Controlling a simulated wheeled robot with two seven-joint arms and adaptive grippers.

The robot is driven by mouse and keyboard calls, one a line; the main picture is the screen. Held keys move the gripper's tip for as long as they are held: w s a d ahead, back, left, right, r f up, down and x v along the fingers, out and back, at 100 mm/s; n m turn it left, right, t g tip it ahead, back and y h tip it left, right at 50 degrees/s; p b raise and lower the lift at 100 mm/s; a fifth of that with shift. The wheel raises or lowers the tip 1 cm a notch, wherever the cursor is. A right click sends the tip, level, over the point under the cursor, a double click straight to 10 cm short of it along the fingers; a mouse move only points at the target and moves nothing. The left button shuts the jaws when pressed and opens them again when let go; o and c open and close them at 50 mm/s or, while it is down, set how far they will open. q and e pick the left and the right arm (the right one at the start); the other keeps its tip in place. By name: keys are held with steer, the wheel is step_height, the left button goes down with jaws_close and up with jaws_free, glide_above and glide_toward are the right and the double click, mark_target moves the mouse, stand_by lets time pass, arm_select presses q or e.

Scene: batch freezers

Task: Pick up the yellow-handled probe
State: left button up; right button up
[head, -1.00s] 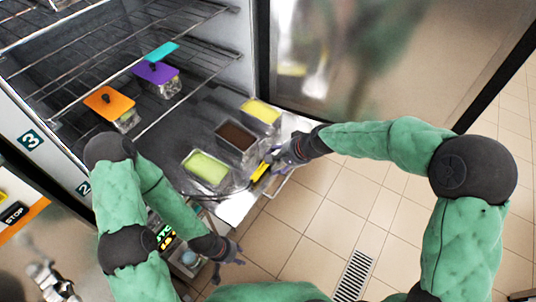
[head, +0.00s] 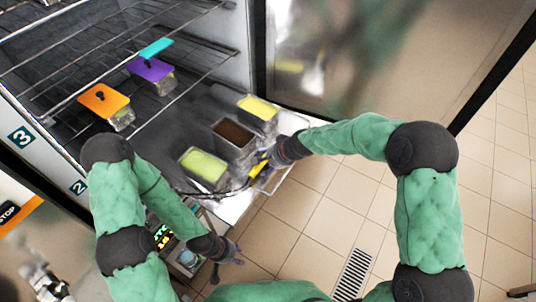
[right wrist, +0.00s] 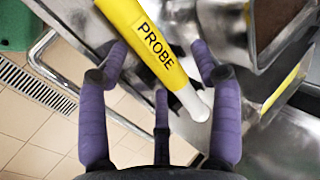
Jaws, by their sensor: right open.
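The yellow-handled probe (head: 259,168) lies at the front edge of the pulled-out shelf, beside the containers. In the right wrist view the handle (right wrist: 150,40), marked PROBE, runs between my purple fingers and ends in a pale tip. My right gripper (right wrist: 160,95) is open with its fingers on both sides of the handle; I cannot tell whether they touch it. In the head view my right gripper (head: 268,158) partly covers the probe. A dark cable runs left from it. My left gripper (head: 226,258) is open and empty, low and away from the probe.
Metal containers with green (head: 203,165), brown (head: 234,134) and yellow (head: 258,107) contents stand close behind the probe. Containers with orange (head: 103,100) and purple (head: 151,69) lids sit deeper inside. Floor at right is clear.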

jaws_close()
steer(key=shift+r, duration=0.1)
